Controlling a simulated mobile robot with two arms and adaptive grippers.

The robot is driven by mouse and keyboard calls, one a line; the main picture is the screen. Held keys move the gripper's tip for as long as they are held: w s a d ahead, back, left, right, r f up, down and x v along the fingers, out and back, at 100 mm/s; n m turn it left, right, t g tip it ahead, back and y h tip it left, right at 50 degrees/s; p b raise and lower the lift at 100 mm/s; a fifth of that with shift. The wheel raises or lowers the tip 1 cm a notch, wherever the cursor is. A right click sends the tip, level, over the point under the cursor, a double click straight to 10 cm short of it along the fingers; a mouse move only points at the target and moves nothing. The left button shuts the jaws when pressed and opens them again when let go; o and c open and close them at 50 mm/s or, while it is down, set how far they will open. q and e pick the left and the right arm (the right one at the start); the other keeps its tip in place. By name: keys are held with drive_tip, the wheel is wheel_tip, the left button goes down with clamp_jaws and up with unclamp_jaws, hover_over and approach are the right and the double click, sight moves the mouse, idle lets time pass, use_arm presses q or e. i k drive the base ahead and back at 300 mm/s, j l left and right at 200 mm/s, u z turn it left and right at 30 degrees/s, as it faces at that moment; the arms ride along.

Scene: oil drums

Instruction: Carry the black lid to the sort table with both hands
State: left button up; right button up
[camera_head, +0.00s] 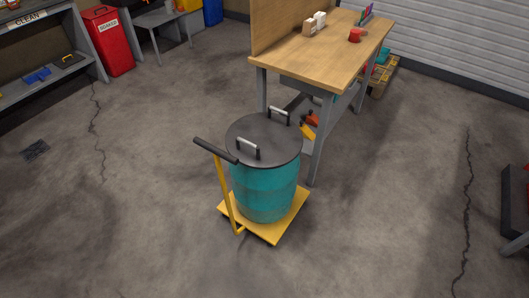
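A black lid (263,139) with two light handles (248,147) lies on top of a teal drum (266,192). The drum stands on a yellow dolly (275,231) with a black push bar (215,151) on its left. A wooden-topped table (330,55) stands behind the drum, to the right; whether it is the sort table I cannot tell. Neither of my grippers is in view.
Small boxes (314,24) and a red item (355,35) stand on the wooden table. A shelf marked CLEAN (50,85) and a red bin (107,42) are at the left. A dark-framed object (516,205) is at the right edge. Floor in front is clear.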

sight(324, 55)
drive_tip(key=u, duration=0.6)
drive_tip(key=i+l+u, duration=0.15)
drive_tip(key=l+u, duration=0.2)
drive_tip(key=l, duration=0.2)
drive_tip(key=i+l+u, duration=0.1)
drive_tip(key=l+u, duration=0.3)
drive_tip(key=l, duration=0.2)
drive_tip(key=l+u, duration=0.35)
drive_tip(key=l, duration=0.25)
